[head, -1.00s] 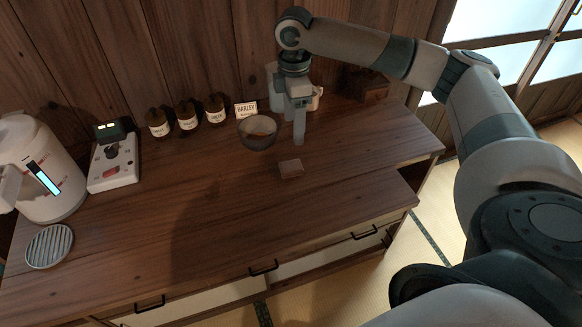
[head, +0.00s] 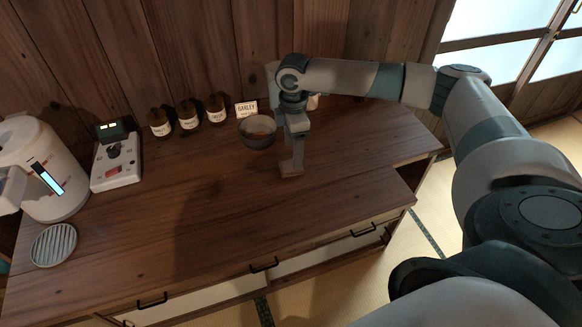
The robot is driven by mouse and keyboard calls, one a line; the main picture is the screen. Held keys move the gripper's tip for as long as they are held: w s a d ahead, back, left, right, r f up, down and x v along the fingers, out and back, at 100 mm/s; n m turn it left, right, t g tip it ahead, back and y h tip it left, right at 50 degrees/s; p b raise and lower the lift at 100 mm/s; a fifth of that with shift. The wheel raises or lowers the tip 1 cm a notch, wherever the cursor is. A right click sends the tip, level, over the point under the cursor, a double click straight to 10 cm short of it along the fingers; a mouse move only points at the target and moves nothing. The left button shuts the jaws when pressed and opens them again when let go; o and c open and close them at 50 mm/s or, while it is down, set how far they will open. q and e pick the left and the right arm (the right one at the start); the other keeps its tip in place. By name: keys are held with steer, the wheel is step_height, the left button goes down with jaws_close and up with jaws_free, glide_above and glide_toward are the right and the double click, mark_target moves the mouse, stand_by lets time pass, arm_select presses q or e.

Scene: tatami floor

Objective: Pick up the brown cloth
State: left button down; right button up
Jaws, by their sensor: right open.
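The brown cloth (head: 291,174) is a small folded square lying on the wooden counter (head: 200,225), right of the middle. My right gripper (head: 292,165) points straight down over it, with its fingertips at the cloth. The fingers hide most of the cloth, and I cannot tell whether they touch it. The right gripper is open. My left gripper is not in view.
A bowl (head: 257,138) stands just left of my right gripper. Behind are a BARLEY card (head: 246,109) and several dark jars (head: 188,116). A scale (head: 117,165), white kettle (head: 55,175) and round slatted coaster (head: 53,245) are at left. The front counter is clear.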

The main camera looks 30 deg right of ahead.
mark_target(291, 168)
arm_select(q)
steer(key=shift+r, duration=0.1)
arm_select(e)
steer(key=shift+f, duration=0.1)
steer(key=shift+f, duration=0.15)
steer(key=f+p, duration=0.1)
steer(key=f, duration=0.2)
steer(key=shift+s+a+f+p, duration=0.1)
steer(key=shift+a+f+p, duration=0.1)
steer(key=shift+f+p, duration=0.2)
steer(key=shift+f, duration=0.45)
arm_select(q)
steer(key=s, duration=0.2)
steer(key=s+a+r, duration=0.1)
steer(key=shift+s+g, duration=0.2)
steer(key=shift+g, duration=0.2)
arm_select(e)
steer(key=c, duration=1.1)
